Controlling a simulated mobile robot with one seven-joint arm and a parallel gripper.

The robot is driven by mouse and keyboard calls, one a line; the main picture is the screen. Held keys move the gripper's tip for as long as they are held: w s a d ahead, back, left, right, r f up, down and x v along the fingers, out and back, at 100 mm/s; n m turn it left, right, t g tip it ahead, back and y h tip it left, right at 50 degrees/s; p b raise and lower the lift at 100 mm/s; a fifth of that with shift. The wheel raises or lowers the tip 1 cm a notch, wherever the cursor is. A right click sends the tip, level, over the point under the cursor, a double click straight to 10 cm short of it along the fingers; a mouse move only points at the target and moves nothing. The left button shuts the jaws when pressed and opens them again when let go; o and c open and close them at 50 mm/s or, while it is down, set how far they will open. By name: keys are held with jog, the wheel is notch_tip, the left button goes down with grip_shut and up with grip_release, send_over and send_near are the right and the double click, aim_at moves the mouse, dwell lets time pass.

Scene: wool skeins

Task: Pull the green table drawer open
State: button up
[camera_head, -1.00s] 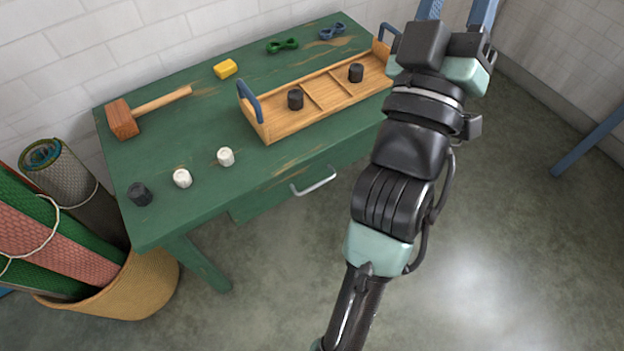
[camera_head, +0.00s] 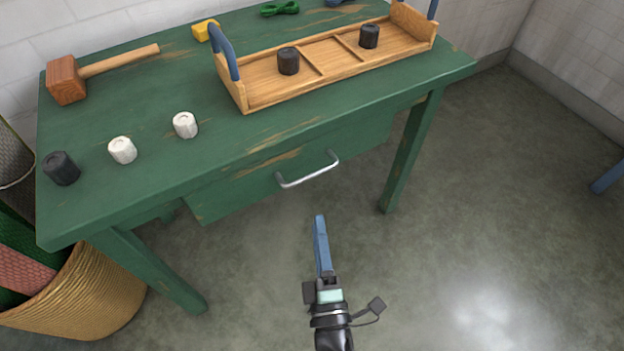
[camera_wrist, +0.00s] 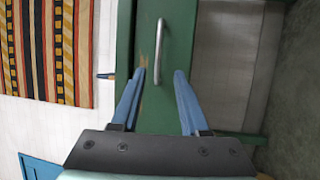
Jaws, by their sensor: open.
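The green table (camera_head: 270,130) has a green drawer (camera_head: 250,176) under its top, with a curved silver handle (camera_head: 308,170) on its front. The drawer looks shut. My gripper (camera_head: 320,218) is in front of and below the handle, with its blue fingers pointing toward the drawer. In the wrist view the fingers (camera_wrist: 158,80) are spread apart and empty. The handle (camera_wrist: 160,50) shows in the wrist view beyond the fingertips and between their lines, apart from them. The drawer front (camera_wrist: 178,60) also shows there.
On the tabletop are a wooden tray (camera_head: 262,98) with two dark skeins, a mallet (camera_head: 68,82), two white skeins (camera_head: 185,125) and a dark skein (camera_head: 61,168). A woven basket (camera_head: 95,300) stands at lower left.

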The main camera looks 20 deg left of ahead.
aim_at(312, 173)
jog(key=b+x, duration=0.2)
jog(key=x, duration=1)
jog(key=shift+r+b, duration=0.1)
jog(key=shift+b, duration=0.3)
grip_shut()
dwell(0.7)
